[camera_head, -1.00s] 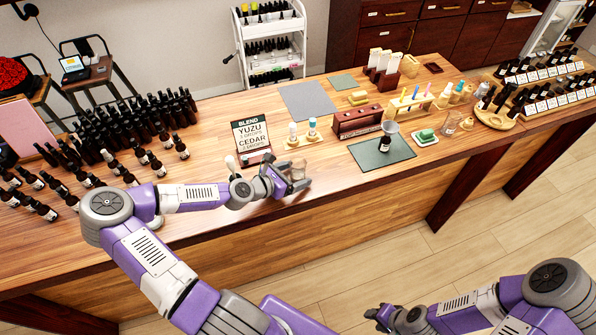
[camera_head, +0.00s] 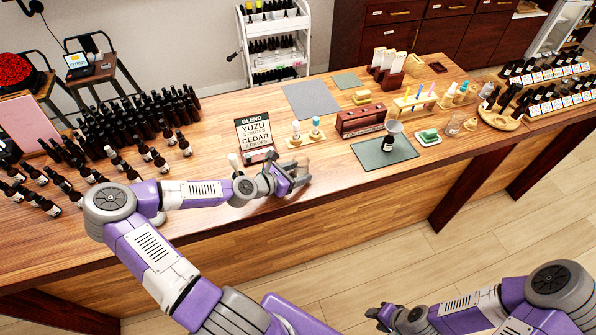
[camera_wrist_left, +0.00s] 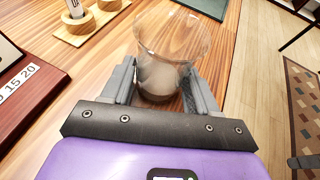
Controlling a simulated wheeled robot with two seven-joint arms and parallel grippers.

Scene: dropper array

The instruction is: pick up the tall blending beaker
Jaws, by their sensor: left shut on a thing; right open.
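The tall blending beaker (camera_wrist_left: 172,45) is clear glass and stands between the fingers of my left gripper (camera_wrist_left: 160,95) in the left wrist view. My left gripper is shut on it, with one finger on each side of its lower part. In the head view the beaker (camera_head: 302,168) is partly hidden by my left gripper (camera_head: 293,180), near the table's front edge. Whether its base touches the table is hard to tell. My right gripper (camera_head: 380,318) is open and empty, low in the head view, away from the table.
A blend sign (camera_head: 254,135) stands behind the left gripper. A wooden holder with two droppers (camera_head: 306,137) is close behind the beaker. A dark green mat (camera_head: 370,158) with a bottle and funnel (camera_head: 391,130) lies to the right. Many dark bottles (camera_head: 130,125) crowd the left side.

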